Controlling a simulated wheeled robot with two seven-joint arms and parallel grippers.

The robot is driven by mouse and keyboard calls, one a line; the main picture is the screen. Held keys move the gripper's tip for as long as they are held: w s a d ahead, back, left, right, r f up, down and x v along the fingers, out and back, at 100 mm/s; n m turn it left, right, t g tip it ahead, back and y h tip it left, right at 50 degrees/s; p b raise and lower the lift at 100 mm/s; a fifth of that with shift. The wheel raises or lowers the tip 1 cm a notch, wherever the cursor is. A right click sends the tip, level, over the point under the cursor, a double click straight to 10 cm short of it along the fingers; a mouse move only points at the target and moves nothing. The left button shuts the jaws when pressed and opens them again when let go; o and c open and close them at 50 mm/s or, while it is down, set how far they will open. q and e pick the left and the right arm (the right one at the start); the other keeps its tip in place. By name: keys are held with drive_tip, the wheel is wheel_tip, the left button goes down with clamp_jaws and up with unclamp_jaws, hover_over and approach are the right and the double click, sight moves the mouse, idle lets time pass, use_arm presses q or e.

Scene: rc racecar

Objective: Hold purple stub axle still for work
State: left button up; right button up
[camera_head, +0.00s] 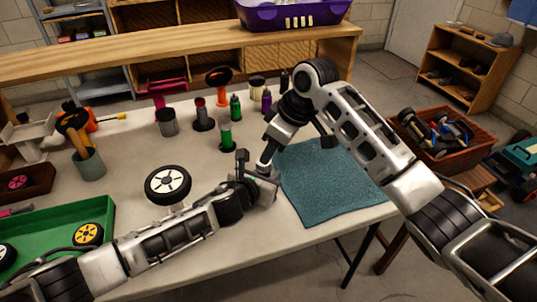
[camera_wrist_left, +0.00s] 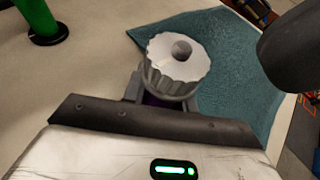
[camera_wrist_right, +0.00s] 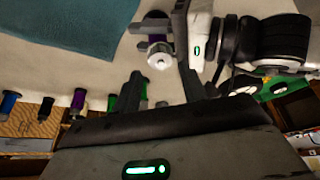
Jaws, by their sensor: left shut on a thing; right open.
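My left gripper (camera_head: 260,172) is shut on the purple stub axle (camera_wrist_left: 152,99), above the front part of the table near the mat's left edge. In the left wrist view a light grey, ridged round piece with a hole (camera_wrist_left: 178,58) covers most of the axle. The axle's purple part (camera_wrist_right: 155,38) also shows between the left fingers in the right wrist view. My right gripper (camera_head: 297,146) is open and empty, reaching down from the right above the held axle. In the right wrist view its spread fingers (camera_wrist_right: 158,86) point towards the grey piece, apart from it.
A teal mat (camera_head: 325,180) lies on the table, right of the left gripper. A loose wheel (camera_head: 168,184) lies left of it. Several coloured bottles and tool holders stand behind, including a green one (camera_head: 226,137). A green tray (camera_head: 60,245) with wheels is at the front left.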

drive_tip(key=v, duration=0.8)
use_arm(q)
drive_tip(key=o, duration=1.1)
drive_tip(key=shift+s, duration=0.1)
drive_tip(key=v, duration=1.2)
use_arm(e)
drive_tip(key=shift+s, duration=0.1)
